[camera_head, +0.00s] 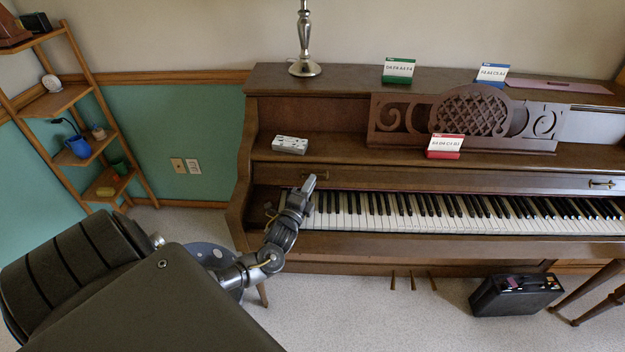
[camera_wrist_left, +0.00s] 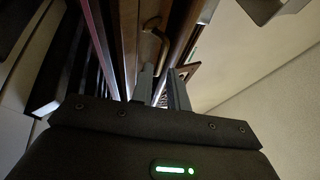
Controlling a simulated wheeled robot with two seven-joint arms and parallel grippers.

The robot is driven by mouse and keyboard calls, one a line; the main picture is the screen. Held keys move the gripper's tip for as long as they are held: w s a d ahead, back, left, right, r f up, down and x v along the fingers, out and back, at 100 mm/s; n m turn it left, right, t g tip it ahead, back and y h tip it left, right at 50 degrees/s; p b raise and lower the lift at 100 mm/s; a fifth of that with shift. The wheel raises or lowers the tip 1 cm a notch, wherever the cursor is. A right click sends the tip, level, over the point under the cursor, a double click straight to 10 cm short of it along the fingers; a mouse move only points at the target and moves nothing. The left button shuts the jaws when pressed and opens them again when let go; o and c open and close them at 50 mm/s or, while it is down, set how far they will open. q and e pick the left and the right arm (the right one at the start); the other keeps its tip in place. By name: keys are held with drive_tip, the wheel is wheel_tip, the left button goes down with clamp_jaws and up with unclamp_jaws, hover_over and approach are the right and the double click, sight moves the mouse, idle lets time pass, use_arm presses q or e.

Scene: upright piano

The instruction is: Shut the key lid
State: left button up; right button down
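The upright piano's key lid (camera_head: 450,181) is a brown wooden strip behind the keys, and the keys (camera_head: 440,212) are uncovered. A small brass handle (camera_head: 602,184) sits at the lid's right end. My left gripper (camera_head: 309,184) is at the left end of the keyboard, in front of the lid. In the left wrist view, a curved brass handle (camera_wrist_left: 155,32) lies just beyond the tips of my left gripper (camera_wrist_left: 162,78). The two fingers are apart with a narrow gap and nothing between them. I cannot tell whether they touch the handle. My right gripper is not in view.
A black case (camera_head: 515,294) is on the floor.

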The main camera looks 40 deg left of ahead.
use_arm(q)
drive_tip(key=shift+x, duration=1)
clamp_jaws()
drive_tip(key=shift+s+d, duration=0.1)
